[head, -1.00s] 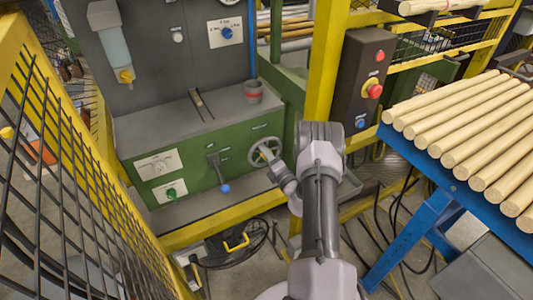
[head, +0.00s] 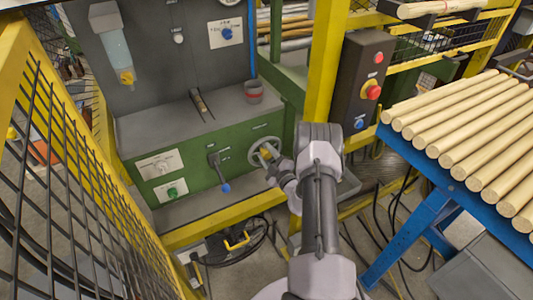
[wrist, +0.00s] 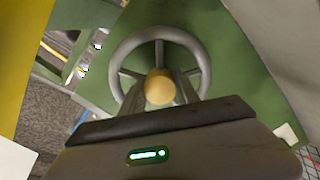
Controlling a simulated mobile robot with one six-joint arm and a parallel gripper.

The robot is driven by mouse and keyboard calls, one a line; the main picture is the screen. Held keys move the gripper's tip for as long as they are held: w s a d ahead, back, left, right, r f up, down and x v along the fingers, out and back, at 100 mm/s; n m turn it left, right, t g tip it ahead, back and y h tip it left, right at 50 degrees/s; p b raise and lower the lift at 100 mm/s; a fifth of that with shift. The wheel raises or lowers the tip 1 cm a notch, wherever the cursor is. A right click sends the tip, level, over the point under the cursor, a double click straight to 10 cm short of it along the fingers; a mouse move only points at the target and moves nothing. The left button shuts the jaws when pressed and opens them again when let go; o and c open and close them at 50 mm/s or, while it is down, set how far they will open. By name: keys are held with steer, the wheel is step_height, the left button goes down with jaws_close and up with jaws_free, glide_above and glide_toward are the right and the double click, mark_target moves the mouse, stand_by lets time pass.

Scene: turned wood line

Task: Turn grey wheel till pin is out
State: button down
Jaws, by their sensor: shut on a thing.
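The grey wheel (head: 253,155) is on the right part of the green machine front in the head view. In the wrist view its grey rim (wrist: 123,50) and spokes face me. A round yellow-tan piece (wrist: 159,86) sits in front of the wheel's middle, between my fingers. My gripper (wrist: 170,88) is shut on this piece. In the head view my gripper (head: 270,158) is at the wheel, with my arm partly covering its right side. I cannot make out a pin, or tell how far out it is.
A lever with a blue knob (head: 225,187) hangs left of the wheel. A yellow mesh fence (head: 75,190) stands at left and a yellow post (head: 324,60) behind my arm. A blue rack of wooden rods (head: 470,130) is at right. A red-button box (head: 362,80) is above.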

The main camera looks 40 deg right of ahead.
steer(key=m, duration=0.6)
steer(key=shift+m, duration=0.4)
stand_by(0.4)
steer(key=c, duration=0.9)
jaws_free()
steer(key=shift+s, duration=0.1)
steer(key=p+v, duration=0.4)
steer(key=v, duration=1.3)
steer(key=shift+s, duration=0.15)
